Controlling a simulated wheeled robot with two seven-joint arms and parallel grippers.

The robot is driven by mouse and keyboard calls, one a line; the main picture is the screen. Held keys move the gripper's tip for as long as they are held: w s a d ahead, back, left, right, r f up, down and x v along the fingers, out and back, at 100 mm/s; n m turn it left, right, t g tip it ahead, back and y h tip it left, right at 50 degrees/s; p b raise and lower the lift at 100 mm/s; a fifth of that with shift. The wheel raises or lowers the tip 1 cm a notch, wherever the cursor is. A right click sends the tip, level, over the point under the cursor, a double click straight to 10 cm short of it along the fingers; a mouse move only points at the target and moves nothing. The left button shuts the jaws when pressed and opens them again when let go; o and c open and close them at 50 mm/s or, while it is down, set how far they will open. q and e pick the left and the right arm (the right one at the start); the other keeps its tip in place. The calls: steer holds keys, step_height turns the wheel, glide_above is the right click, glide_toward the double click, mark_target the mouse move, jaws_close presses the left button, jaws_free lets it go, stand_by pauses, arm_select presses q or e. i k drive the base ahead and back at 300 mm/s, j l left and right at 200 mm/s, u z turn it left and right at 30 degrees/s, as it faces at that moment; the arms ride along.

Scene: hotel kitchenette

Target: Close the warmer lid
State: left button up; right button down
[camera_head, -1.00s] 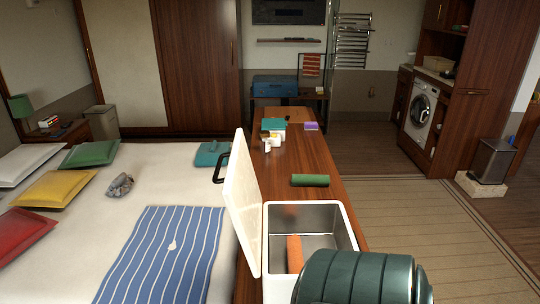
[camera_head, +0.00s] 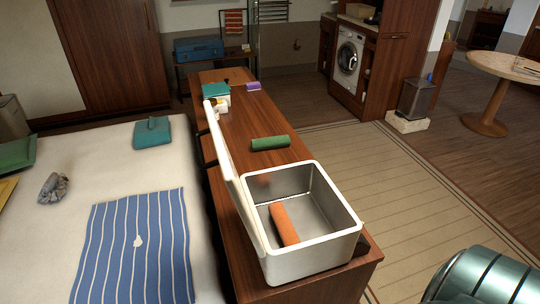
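The warmer (camera_head: 315,254) is a white box with a metal-lined inside, standing at the near end of the wooden counter. Its white lid (camera_head: 236,180) is open and stands nearly upright along the box's left side. An orange rolled towel (camera_head: 284,224) lies inside, leaning toward the left wall. Neither of my grippers is in view. A dark green rounded part at the lower right corner looks like part of my own arm, apart from the warmer.
A green roll (camera_head: 270,143) lies on the counter (camera_head: 236,120) behind the warmer. Small boxes and a purple item (camera_head: 254,86) sit at the far end. A bed with a blue striped cloth (camera_head: 135,245) is on the left. The floor to the right (camera_head: 400,190) is clear.

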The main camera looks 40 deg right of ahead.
mark_target(231, 174)
steer(key=i+j+z, duration=0.15)
steer(key=z, duration=0.25)
steer(key=i+j+z, duration=0.25)
steer(key=z, duration=0.15)
steer(key=i+j+z, duration=0.1)
steer(key=j+z, duration=0.3)
steer(key=i+j+z, duration=0.1)
steer(key=z, duration=0.25)
steer(key=j, duration=0.1)
